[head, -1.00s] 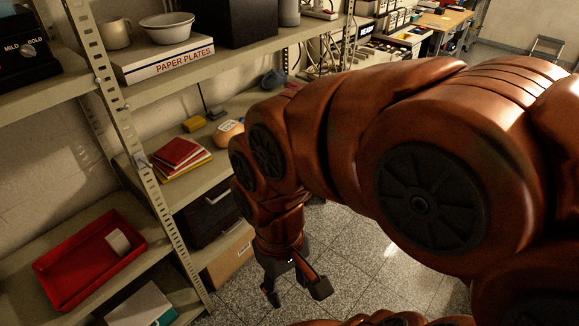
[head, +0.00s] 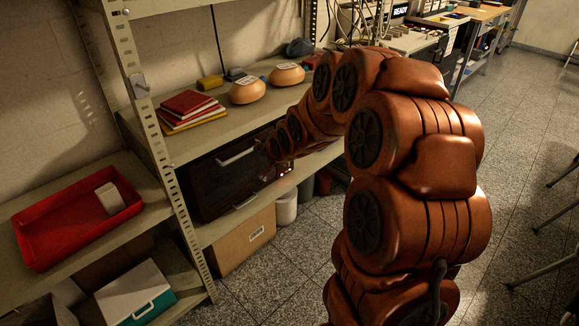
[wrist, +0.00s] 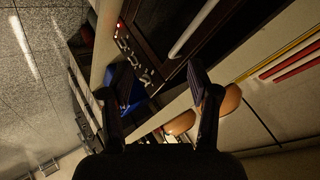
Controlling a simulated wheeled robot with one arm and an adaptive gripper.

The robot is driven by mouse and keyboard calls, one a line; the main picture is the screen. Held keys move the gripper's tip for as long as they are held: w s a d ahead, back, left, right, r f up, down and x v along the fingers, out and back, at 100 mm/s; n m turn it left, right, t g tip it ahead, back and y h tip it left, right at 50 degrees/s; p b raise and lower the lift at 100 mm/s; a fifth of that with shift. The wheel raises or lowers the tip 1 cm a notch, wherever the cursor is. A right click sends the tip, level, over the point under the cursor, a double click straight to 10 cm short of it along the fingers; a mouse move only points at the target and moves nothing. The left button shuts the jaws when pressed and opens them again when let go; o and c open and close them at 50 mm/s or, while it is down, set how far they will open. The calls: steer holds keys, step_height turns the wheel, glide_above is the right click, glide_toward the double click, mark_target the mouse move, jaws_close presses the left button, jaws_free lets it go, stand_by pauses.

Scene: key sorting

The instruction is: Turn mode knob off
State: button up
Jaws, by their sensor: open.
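A dark oven-like appliance (head: 215,180) with pale bar handles sits on the middle shelf in the head view. In the wrist view its control panel (wrist: 140,62) carries a column of several small knobs and a red light (wrist: 120,26). I cannot read which knob is the mode knob or how it is set. My gripper (wrist: 158,70) is open and empty in the wrist view, its two fingers spread in front of the lower part of the panel and the door edge. In the head view my arm reaches to the appliance's right side, and the gripper is hard to make out.
Two round orange-tan objects (head: 248,91) (head: 287,74) and stacked red and yellow books (head: 190,108) lie on the shelf above the appliance. A cardboard box (head: 240,240) stands below. A red tray (head: 75,236) is on the left shelf.

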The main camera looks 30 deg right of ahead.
steer(key=w+d+f+m+t+h+b, duration=0.1)
steer(key=w+d+f+m+t+b, duration=0.35)
steer(key=d+f+b, duration=0.4)
steer(key=w+d+f+m+t+h+b, duration=0.1)
steer(key=w+d+f+m+t+b, duration=0.35)
steer(key=w+d+f+b, duration=0.45)
steer(key=w+d, duration=0.1)
steer(key=w, duration=0.4)
steer(key=shift+c, duration=0.3)
jaws_close()
